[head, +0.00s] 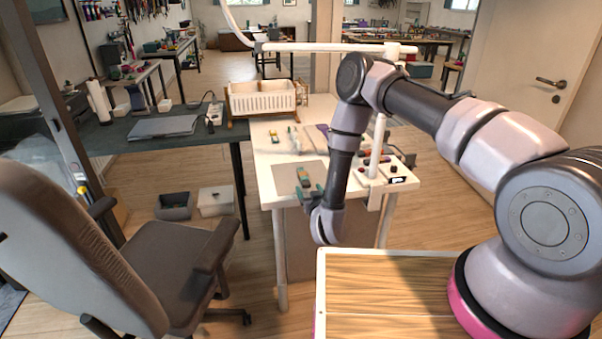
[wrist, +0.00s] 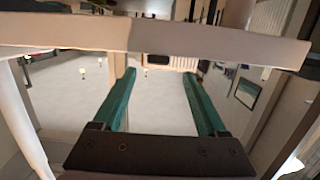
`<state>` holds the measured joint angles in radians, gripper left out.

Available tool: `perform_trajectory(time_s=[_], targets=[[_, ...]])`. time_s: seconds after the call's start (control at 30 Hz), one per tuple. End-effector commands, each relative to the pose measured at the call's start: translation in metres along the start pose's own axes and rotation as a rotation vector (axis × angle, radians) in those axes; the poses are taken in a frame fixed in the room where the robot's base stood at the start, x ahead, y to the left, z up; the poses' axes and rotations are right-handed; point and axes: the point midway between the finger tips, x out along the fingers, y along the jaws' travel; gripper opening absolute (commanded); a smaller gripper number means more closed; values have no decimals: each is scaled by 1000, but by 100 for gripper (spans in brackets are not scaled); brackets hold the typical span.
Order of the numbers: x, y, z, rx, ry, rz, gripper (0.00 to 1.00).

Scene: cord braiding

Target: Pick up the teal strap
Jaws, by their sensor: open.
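A small teal and orange piece (head: 303,176) lies on a grey-brown mat (head: 286,181) near the front edge of the white table. I cannot tell for sure whether it is the teal strap. My gripper (head: 310,190) is at the table's front edge, just nearer to me than that piece. Its two teal fingers are apart, and in the wrist view (wrist: 158,72) nothing is between them. No strap can be made out in the wrist view.
The white table (head: 267,155) has its front edge across the top of the wrist view (wrist: 150,36). A white post (head: 378,145) is clamped at its right side. A white bin (head: 262,103) stands at the back. A dark office chair (head: 160,250) stands at left.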

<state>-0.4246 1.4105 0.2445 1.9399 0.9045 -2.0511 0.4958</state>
Motion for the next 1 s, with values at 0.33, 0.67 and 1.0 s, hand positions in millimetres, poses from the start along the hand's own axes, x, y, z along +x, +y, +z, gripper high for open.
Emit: perform_trajectory(time_s=[0.33,0.67,1.0], targets=[[47,0,1,-1,4,0,75],[82,3,1,-1,4,0,75],[107,4,2,-2,1,-1,75]])
